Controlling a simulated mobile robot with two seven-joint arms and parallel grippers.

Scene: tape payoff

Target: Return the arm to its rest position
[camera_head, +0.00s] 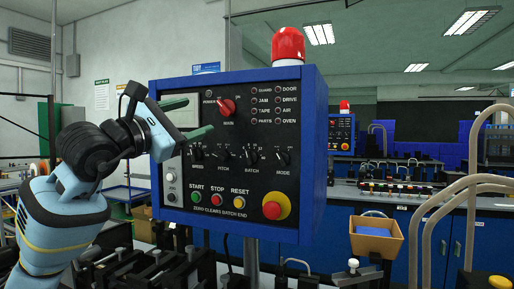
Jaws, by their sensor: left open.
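My left arm comes in from the left, light blue and black. Its left gripper (187,118) is open, with two dark green fingers apart and nothing visible between them. It is in front of the left part of a blue control box with a black panel (238,178) and hides part of that panel. I cannot tell whether a finger touches the panel. The red main switch (227,107) is just right of the fingers. My right gripper does not show.
A red beacon (288,45) tops the box; a red emergency button on yellow (273,208) is at lower right. An orange bin (377,240) and curved beige pipes (427,235) stand right. Dark machine parts (150,270) lie below the arm. A second control box (341,134) is farther back.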

